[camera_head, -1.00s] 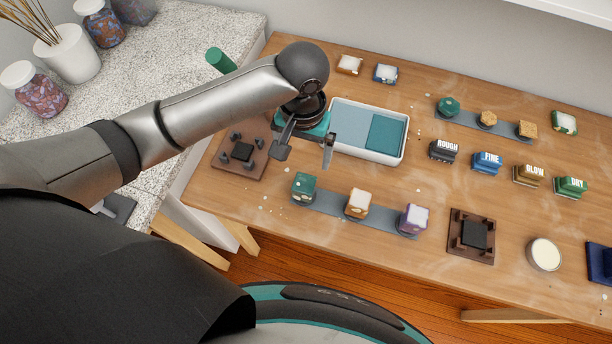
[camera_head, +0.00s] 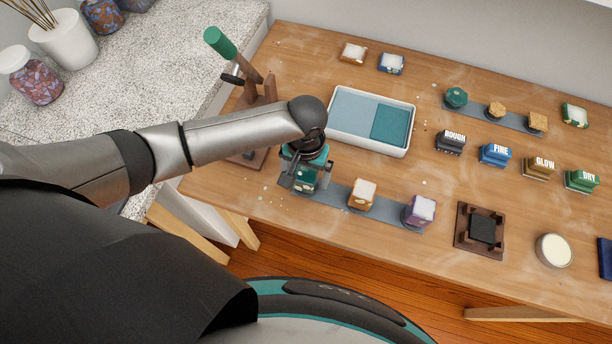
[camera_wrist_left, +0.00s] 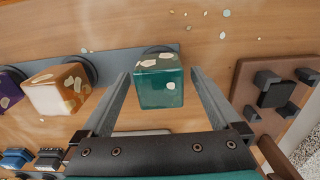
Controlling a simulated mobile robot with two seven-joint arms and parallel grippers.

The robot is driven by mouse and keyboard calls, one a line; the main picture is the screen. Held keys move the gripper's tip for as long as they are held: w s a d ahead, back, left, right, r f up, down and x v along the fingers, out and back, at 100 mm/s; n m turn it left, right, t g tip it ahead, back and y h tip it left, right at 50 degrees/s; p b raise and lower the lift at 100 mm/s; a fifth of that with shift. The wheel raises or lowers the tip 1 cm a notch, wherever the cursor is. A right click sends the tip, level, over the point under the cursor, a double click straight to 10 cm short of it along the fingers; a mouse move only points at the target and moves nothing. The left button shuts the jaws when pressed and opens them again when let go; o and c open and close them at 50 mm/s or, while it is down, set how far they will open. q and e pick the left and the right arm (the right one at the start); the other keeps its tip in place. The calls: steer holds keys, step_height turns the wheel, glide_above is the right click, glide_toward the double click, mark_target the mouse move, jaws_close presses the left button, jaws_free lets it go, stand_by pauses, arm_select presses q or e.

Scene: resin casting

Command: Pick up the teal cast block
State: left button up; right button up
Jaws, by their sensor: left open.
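The teal cast block (camera_head: 306,182) has cream flecks and stands at the left end of a grey strip (camera_head: 335,203). In the left wrist view the block (camera_wrist_left: 160,83) sits between the two fingers of my left gripper (camera_wrist_left: 158,90). The fingers are open, with a gap visible on both sides of the block. In the head view my left gripper (camera_head: 304,183) is over the block and partly hides it. My right gripper is not in view.
An amber block (camera_head: 362,193) and a purple block (camera_head: 419,210) stand on the same strip to the right. A white tray (camera_head: 411,128) lies behind. A brown stand with a green-handled lever (camera_head: 220,43) is at left. A dark brown fixture (camera_head: 462,240) is at right.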

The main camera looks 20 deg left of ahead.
mark_target(306, 172)
arm_select(q)
jaws_close()
stand_by(0.8)
steer(key=shift+r, duration=0.1)
step_height(306, 172, up, 20)
steer(key=p, duration=0.4)
steer(key=shift+p, duration=0.3)
